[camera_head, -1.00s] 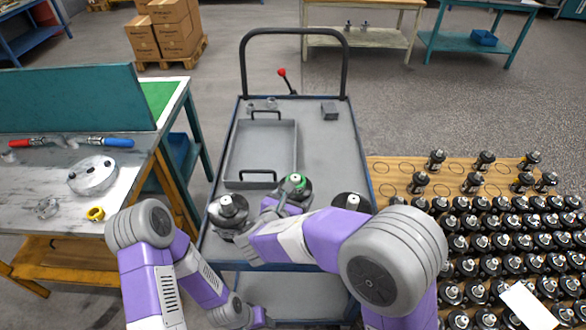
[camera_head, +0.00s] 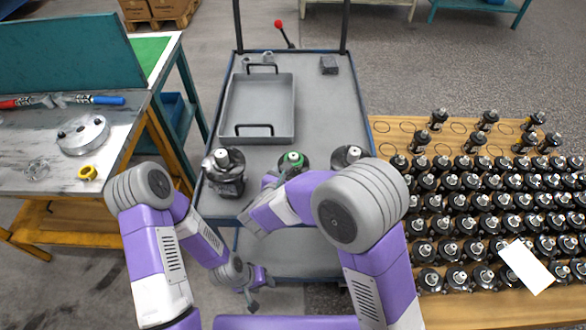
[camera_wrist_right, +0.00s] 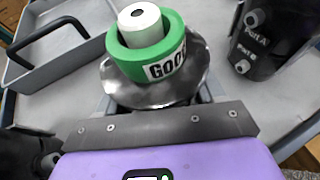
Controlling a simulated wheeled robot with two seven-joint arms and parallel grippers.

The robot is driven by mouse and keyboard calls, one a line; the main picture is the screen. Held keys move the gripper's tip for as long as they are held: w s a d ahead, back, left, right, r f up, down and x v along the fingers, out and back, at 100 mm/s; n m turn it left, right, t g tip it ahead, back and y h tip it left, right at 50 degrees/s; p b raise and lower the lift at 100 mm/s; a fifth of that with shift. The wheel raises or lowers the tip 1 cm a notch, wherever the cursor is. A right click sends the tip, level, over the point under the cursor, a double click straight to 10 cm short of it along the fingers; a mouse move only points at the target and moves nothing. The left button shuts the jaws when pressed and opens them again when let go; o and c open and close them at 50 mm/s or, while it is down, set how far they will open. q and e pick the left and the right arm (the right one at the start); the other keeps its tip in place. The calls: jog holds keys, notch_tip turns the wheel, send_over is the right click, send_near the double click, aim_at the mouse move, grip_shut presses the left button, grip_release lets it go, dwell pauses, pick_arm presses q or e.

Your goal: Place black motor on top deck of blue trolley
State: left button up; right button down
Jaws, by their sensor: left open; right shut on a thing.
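The blue trolley (camera_head: 318,100) has a grey top deck with blue edges. A black motor with a green ring (camera_head: 292,163) is at the near part of the deck, between two other black motors (camera_head: 228,175) (camera_head: 347,155). My right gripper (camera_head: 272,184) is shut on the green-ringed motor; its fingers are mostly hidden. In the right wrist view the ring (camera_wrist_right: 145,48) reads "GOOD" and has a white shaft in it. I cannot tell whether this motor touches the deck. My left gripper (camera_head: 257,284) is open and empty, low in front of the trolley.
A grey tray (camera_head: 286,108) lies on the deck behind the motors, with a small grey block (camera_head: 328,65) at the far right. A workbench (camera_head: 120,150) with tools stands at left. A wooden board (camera_head: 388,125) with many black motors lies at right.

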jog(key=shift+r, duration=0.25)
jog(key=shift+f, duration=0.15)
jog(key=shift+c, duration=0.6)
grip_release()
jog(key=shift+f, duration=0.1)
jog(key=shift+s+a+r, duration=0.1)
jog(key=shift+s+r, duration=0.05)
jog(key=shift+r, duration=0.1)
jog(key=p+v, duration=0.3)
jog(key=v, duration=0.8)
jog(key=shift+s, duration=0.3)
jog(key=shift+a, duration=0.1)
